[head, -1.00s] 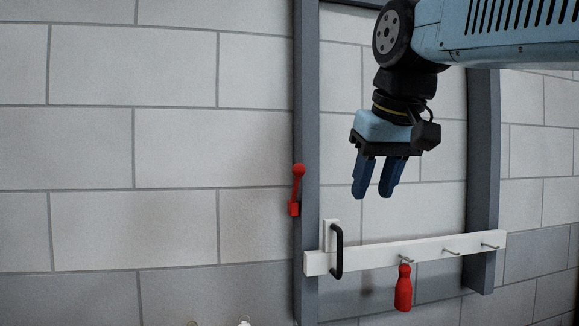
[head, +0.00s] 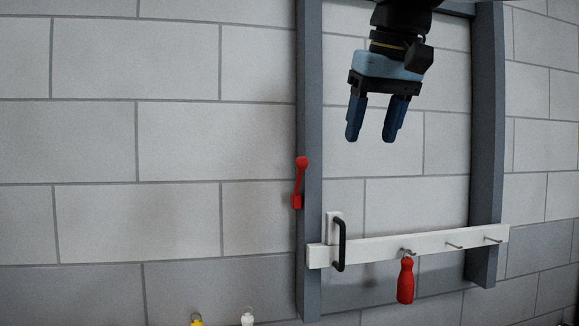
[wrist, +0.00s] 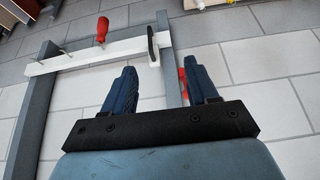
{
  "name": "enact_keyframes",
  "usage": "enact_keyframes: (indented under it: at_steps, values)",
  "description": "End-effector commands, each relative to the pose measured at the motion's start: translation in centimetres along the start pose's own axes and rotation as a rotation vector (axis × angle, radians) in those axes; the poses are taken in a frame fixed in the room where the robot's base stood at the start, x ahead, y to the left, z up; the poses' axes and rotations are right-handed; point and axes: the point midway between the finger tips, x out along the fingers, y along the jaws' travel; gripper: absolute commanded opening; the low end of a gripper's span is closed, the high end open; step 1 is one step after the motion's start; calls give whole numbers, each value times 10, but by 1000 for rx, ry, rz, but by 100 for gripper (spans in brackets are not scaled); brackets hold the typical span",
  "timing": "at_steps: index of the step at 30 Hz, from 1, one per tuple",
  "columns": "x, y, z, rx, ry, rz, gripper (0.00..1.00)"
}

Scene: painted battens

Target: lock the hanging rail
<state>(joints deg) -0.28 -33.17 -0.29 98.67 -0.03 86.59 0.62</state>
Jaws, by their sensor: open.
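The white hanging rail (head: 390,248) lies across the two grey uprights near their lower ends, tilted slightly in the picture. It has a black handle (head: 341,245) at its left end and several hooks. A red lever (head: 299,182) sits on the left upright, its knob end up. My gripper (head: 369,138) is open and empty, pointing down, above the rail and between the uprights. In the wrist view the rail (wrist: 85,57) and handle (wrist: 152,46) lie beyond the fingers (wrist: 162,80), and the red lever (wrist: 183,82) shows partly hidden behind one finger.
A red bottle-shaped piece (head: 405,281) hangs from a rail hook. The left upright (head: 308,120) and right upright (head: 487,120) stand before a block wall. A yellow piece (head: 197,321) and a white piece (head: 247,318) show at the bottom edge. The wall left of the frame is clear.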

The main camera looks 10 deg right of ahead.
Motion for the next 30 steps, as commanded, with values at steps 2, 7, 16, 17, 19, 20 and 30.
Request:
enact_keyframes:
  at_steps: [2,7,16,17,19,20,30]
  values:
    - [4,-3,-16,10,-8,-2,58]
    - [16,-10,-59,47,-26,-8,58]
    - [48,-27,-134,114,-57,-20,58]
    - [52,-29,-142,120,-60,-21,58]
    - [60,-33,-157,135,-66,-24,58]
    - [63,-35,-163,140,-69,-25,58]
    - [88,-46,-199,180,-85,-30,58]
